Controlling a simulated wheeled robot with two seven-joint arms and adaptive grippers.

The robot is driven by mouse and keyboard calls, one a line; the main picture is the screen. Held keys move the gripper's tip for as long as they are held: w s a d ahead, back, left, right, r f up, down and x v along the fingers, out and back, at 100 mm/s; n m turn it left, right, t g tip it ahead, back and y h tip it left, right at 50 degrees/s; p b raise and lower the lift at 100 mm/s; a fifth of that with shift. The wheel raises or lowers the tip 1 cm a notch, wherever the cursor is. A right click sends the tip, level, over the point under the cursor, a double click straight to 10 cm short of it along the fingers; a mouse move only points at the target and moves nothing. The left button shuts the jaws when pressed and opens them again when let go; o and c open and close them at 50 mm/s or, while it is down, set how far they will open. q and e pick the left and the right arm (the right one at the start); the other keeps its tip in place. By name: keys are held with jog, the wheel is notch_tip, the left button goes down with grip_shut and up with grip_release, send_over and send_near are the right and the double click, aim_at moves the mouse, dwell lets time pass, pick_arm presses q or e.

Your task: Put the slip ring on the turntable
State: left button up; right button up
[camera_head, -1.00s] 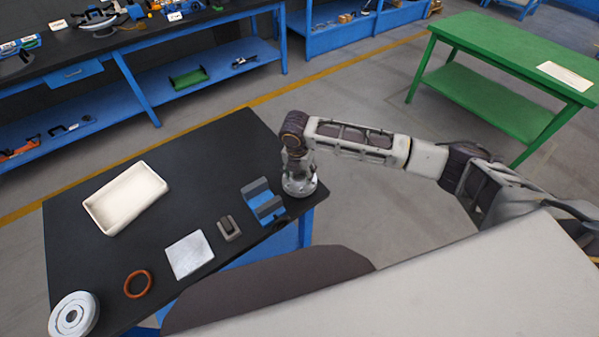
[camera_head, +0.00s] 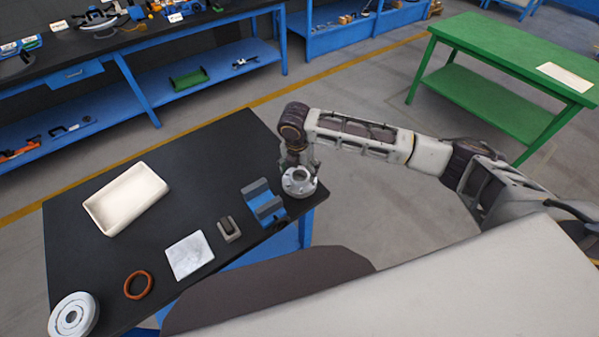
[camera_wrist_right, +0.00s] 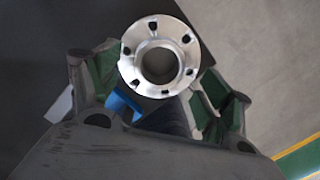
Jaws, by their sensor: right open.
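The slip ring appears to be the silver flanged ring (camera_head: 299,182) at the right edge of the black table. It shows in the wrist view (camera_wrist_right: 130,70) with holes round its flange and an open centre. My right gripper (camera_head: 299,165) is at its far side in the head view, pointing down. In the wrist view the fingers of the right gripper (camera_wrist_right: 157,88) stand apart, left and right of the ring; I cannot tell if they touch it. The turntable appears to be the white round disc (camera_head: 84,312) at the table's lower left corner. My left gripper is out of view.
The black table (camera_head: 215,150) also holds a cream tray (camera_head: 127,199), a blue cradle (camera_head: 263,203) beside the ring, a small grey block (camera_head: 229,229), a white plate (camera_head: 190,256) and an orange ring (camera_head: 138,285). A green table (camera_head: 510,55) stands apart.

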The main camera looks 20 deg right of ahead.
aim_at(298, 183)
notch_tip(298, 183, up, 9)
jog(key=shift+s+a, duration=0.35)
jog(key=shift+s, duration=0.1)
jog(key=shift+f, duration=0.1)
dwell(0.4)
